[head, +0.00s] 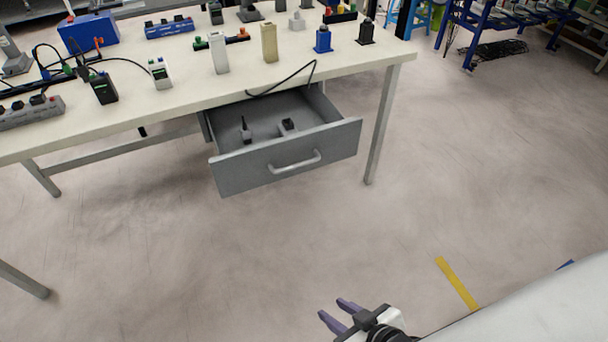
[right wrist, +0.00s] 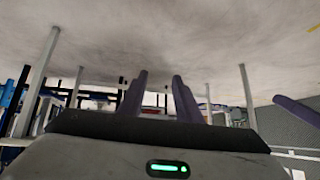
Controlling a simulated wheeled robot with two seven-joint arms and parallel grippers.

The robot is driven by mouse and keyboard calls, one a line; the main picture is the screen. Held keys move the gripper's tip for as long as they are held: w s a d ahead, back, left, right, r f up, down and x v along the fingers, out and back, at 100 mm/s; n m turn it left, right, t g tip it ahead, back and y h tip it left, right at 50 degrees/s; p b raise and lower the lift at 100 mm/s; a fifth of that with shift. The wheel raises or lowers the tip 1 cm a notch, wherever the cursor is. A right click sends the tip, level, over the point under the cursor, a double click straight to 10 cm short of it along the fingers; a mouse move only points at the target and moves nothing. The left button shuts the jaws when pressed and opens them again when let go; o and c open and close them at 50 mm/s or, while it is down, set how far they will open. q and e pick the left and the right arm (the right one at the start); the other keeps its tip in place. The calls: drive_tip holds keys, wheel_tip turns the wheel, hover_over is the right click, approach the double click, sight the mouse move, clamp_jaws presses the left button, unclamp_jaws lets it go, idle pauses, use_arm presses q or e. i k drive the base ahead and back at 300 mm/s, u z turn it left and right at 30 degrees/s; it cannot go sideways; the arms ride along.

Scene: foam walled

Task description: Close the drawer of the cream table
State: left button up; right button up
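The cream table (head: 190,97) stands at the upper left of the head view. Its grey drawer (head: 250,171) hangs under the tabletop and is pulled well out. The drawer front has a pale bar handle (head: 295,162), and two small dark items lie inside. My right gripper (head: 331,310) is low in the head view, in front of the drawer and well apart from it. Its two purple fingers stand apart with nothing between them, as the right wrist view (right wrist: 158,82) also shows. My left gripper is not in the head view.
Chargers, power strips and a blue box (head: 88,33) cover the tabletop. A black cable (head: 287,82) hangs over its front edge above the drawer. A table leg (head: 382,125) stands just right of the drawer. The floor in front is clear, with a yellow stripe (head: 457,283).

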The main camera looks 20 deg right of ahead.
sight(324, 137)
drive_tip(key=z, duration=0.7)
drive_tip(key=i, duration=1.2)
drive_tip(key=u, duration=2.2)
drive_tip(key=k, duration=0.9)
drive_tip(key=z, duration=1.4)
